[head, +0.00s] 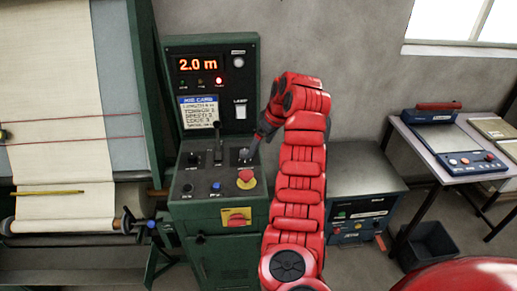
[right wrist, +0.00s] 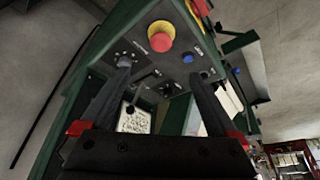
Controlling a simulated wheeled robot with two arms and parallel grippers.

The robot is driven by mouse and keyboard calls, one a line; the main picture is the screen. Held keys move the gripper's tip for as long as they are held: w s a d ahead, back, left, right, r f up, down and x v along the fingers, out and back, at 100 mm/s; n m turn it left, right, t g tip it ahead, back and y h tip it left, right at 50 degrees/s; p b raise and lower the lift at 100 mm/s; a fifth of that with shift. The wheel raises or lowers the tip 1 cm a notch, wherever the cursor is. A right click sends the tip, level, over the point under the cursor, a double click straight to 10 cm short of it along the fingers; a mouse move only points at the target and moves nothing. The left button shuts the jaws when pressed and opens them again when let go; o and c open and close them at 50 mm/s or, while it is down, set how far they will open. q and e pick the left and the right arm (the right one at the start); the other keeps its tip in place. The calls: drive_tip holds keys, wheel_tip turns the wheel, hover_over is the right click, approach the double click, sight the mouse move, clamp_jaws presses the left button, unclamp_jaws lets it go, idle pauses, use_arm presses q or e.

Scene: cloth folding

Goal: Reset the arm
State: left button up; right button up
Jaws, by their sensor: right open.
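My right arm, red and jointed, reaches up from the bottom middle of the head view and bends left to a green control cabinet (head: 199,218). My right gripper (head: 250,151) is open above the right side of the cabinet's sloped panel, just behind a red mushroom button (head: 246,176) on a yellow ring. In the right wrist view the two dark fingers of the gripper (right wrist: 163,72) stand apart, with the panel beyond them and the red button (right wrist: 160,42) above. I cannot tell whether a fingertip touches the panel. My left gripper is not in view.
A black lever (head: 217,143) stands on the panel, left of the gripper. A display (head: 198,64) reads 2.0 m. A cloth machine with cream fabric (head: 60,160) stands at left. A low metal cabinet (head: 355,165) and a table (head: 425,160) with a device are at right.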

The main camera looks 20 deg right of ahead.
drive_tip(key=shift+s+d+r, duration=0.1)
drive_tip(key=shift+s+r, duration=0.2)
drive_tip(key=shift+r, duration=0.1)
